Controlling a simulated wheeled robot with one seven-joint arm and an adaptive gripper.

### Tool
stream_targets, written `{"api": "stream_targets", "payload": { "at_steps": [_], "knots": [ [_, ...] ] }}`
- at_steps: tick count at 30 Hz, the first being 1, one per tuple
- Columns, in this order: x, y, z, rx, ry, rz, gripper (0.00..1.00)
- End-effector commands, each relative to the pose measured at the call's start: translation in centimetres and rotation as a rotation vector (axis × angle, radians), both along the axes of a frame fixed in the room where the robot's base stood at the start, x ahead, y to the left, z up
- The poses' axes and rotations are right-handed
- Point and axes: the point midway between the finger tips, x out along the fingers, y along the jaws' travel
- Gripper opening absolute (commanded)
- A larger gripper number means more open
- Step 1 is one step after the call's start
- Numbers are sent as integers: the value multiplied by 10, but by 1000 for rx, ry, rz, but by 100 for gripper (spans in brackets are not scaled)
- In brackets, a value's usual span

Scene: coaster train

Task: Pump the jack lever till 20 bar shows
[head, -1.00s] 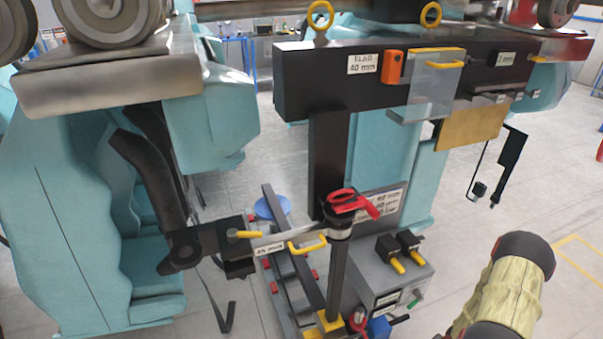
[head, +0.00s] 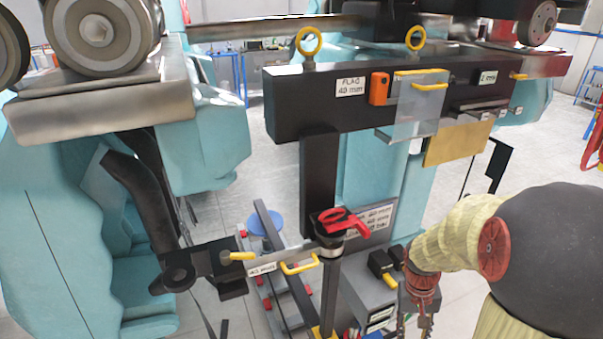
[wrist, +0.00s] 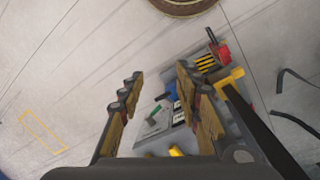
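A grey jack unit (head: 368,298) stands low beside the black post, partly cut off by the head view's bottom edge. In the wrist view the unit (wrist: 150,138) lies below and between my fingers, with small display panels (wrist: 178,116) too small to read. A short green handle (wrist: 153,118) and a blue part (wrist: 170,88) show there. I cannot tell which handle is the jack lever. My gripper (wrist: 158,82) is open and empty above the unit, its fingers apart. In the head view the gripper (head: 416,322) hangs right of the unit, its tips near the bottom edge.
The black post (head: 319,190) carries a horizontal black beam (head: 310,100). A red-topped clamp (head: 340,222) and a yellow-handled bar (head: 285,262) stand left of my gripper. Teal train seats (head: 60,230) fill the left. Grey floor (wrist: 60,70) is open in the wrist view.

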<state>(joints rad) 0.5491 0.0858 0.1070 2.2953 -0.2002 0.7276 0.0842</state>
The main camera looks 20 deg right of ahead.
Motion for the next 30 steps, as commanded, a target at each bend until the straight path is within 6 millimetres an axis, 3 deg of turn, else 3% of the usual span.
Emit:
{"api": "stream_targets", "payload": {
  "at_steps": [1,3,15,24,30],
  "knots": [
    [1,16,21,0,-21,29,34],
    [-1,37,43,7,-45,64,34],
    [-19,149,153,19,-279,247,34],
    [-28,202,227,-16,-525,419,34],
    [-32,222,246,-14,-587,491,34]
  ]
}}
